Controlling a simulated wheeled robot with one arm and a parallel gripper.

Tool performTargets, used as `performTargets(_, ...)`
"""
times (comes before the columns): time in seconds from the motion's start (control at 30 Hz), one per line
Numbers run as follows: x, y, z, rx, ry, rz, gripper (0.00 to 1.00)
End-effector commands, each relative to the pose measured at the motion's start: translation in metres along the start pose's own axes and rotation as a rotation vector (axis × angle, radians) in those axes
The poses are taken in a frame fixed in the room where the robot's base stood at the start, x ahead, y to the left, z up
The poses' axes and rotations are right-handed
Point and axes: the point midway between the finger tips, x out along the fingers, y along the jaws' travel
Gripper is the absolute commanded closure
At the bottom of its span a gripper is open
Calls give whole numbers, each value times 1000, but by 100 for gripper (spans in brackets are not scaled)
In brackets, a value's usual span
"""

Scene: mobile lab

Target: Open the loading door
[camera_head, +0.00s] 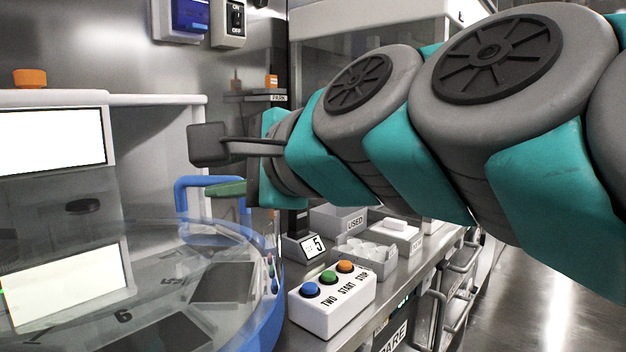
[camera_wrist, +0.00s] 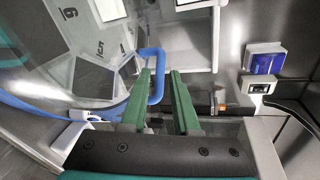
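The loading door (camera_head: 112,240) looks like a clear curved cover with a blue rim (camera_head: 262,300), lying over a numbered round platform. Its blue bar handle (camera_head: 183,188) stands at the rim; the handle also shows in the wrist view (camera_wrist: 157,62). My gripper (camera_head: 230,188) is at the handle, its green fingers partly hidden by my own wrist. In the wrist view, my gripper (camera_wrist: 160,74) is open, with a visible gap between the fingers. One leg of the handle shows in this gap. I cannot tell whether it lies between the fingers in depth or beyond them.
A button box (camera_head: 332,298) with blue, green and orange buttons stands right of the rim. Grey bins (camera_head: 362,258) and a number display (camera_head: 305,246) stand behind it on the bench. A wall switch (camera_head: 229,20) is above. Open floor (camera_head: 540,300) shows at right.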

Motion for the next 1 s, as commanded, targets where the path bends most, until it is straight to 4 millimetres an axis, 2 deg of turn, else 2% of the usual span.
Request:
performTargets(0.03, 4, -1, 10, -3, -65, 15, 77)
performTargets(0.17, 2, -14, 39, -24, -305, 60, 92)
performTargets(0.23, -2, -23, 44, -33, -438, 74, 100)
performTargets(0.3, -8, -31, 38, -40, -559, 76, 100)
performTargets(0.37, -10, -37, 26, -43, -651, 72, 100)
performTargets(0.43, -11, -42, 4, -44, -746, 58, 100)
performTargets(0.53, -6, -40, -39, -36, -853, 33, 100)
performTargets(0.7, 11, -19, -107, -18, -955, 1, 100)
performTargets(0.83, 17, -6, -134, -13, -983, -11, 100)
performTargets(1.0, 22, 0, -140, -11, -994, -14, 100)
